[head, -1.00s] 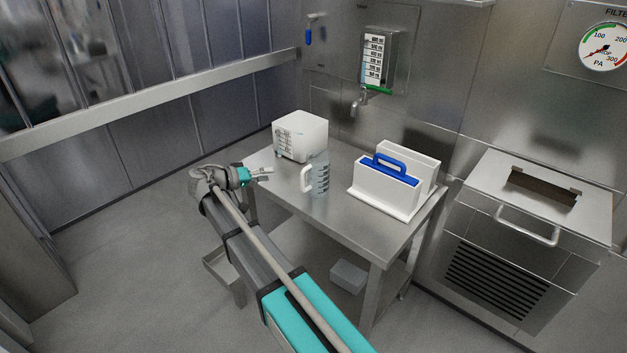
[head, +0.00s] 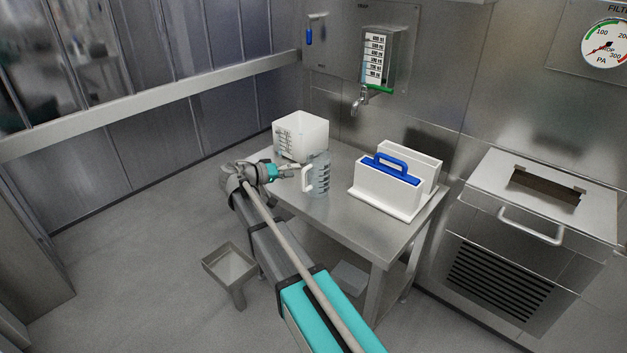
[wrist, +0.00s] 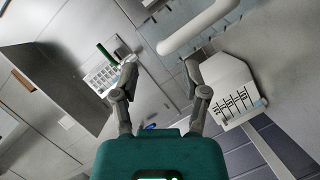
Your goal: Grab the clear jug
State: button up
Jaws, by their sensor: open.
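The clear jug (head: 321,175) stands upright on the steel table (head: 345,222), with dark level marks and a white handle (head: 307,180) on its left side. My gripper (head: 290,169) is open and empty, at the left of the jug close to the handle. In the wrist view my two fingers (wrist: 163,70) are spread apart. A white curved bar that looks like the handle (wrist: 198,28) lies just beyond the fingertips. I cannot tell whether a finger touches it. The jug body is not clear in the wrist view.
A white marked container (head: 301,135) stands behind my gripper; it also shows in the wrist view (wrist: 229,88). A white holder (head: 385,192) with a blue handle stands right of the jug. A tap (head: 359,103) juts from the wall. The table front is bare.

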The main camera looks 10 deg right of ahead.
aim_at(305, 168)
jog(key=shift+b+x, duration=0.65)
jog(key=shift+x, duration=1.95)
jog(key=shift+w+a+f, duration=0.1)
jog(key=shift+f, duration=0.05)
grip_shut()
